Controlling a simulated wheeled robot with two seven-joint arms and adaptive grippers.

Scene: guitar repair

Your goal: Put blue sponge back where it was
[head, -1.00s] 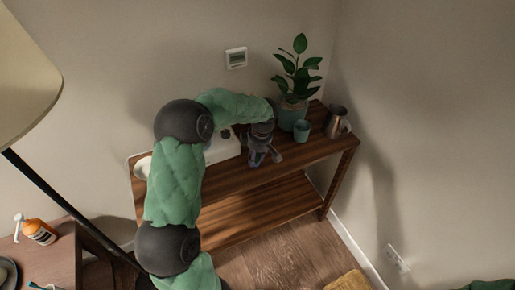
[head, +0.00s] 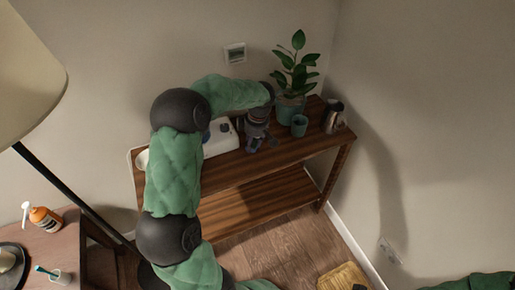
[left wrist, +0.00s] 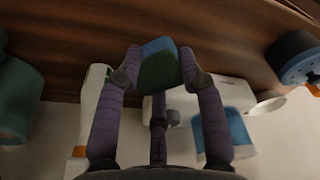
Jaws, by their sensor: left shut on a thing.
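The blue sponge (left wrist: 158,50) has a blue side and a dark green side. In the head view my left gripper (head: 260,144) is over the wooden shelf's top, between a white appliance and the potted plant. The sponge cannot be made out there. Whether it touches the shelf top is not clear. My right gripper does not show.
On the wooden shelf (head: 215,178) stand a white appliance (head: 222,143), a potted plant (head: 290,112), a teal cup (head: 299,126) and a metal pitcher (head: 332,117). A side table (head: 60,245) at left holds an orange bottle (head: 45,218). A lamp (head: 25,70) stands at left.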

